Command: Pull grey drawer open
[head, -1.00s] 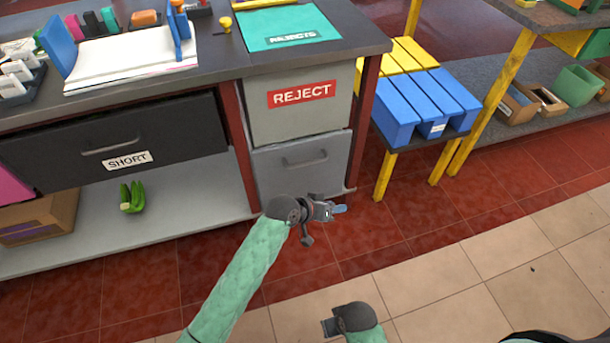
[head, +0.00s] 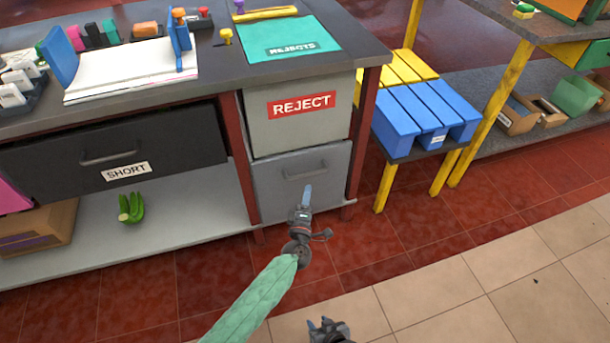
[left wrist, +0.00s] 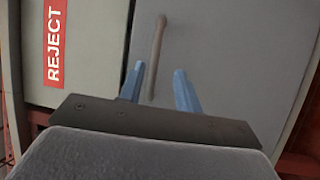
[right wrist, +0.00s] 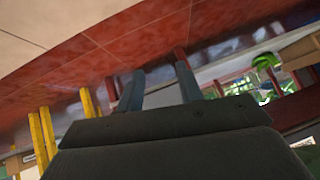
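The grey drawer (head: 285,183) is under the bin with the red REJECT label (head: 301,104) and looks shut. Its bar handle (head: 306,170) runs across the upper front. My left gripper (head: 307,195) is in front of the drawer, just below the handle in the head view. In the left wrist view the handle (left wrist: 157,55) stands upright ahead of the open blue fingers (left wrist: 160,88), roughly between their lines and apart from them. My right gripper (head: 328,325) is low near the floor; its fingers (right wrist: 158,88) are open and empty in the right wrist view.
A black drawer labelled SHORT (head: 112,155) is to the left. A low stand with blue slats (head: 425,115) is to the right. Red leg posts (head: 357,145) flank the grey drawer. The tiled floor (head: 420,285) in front is clear.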

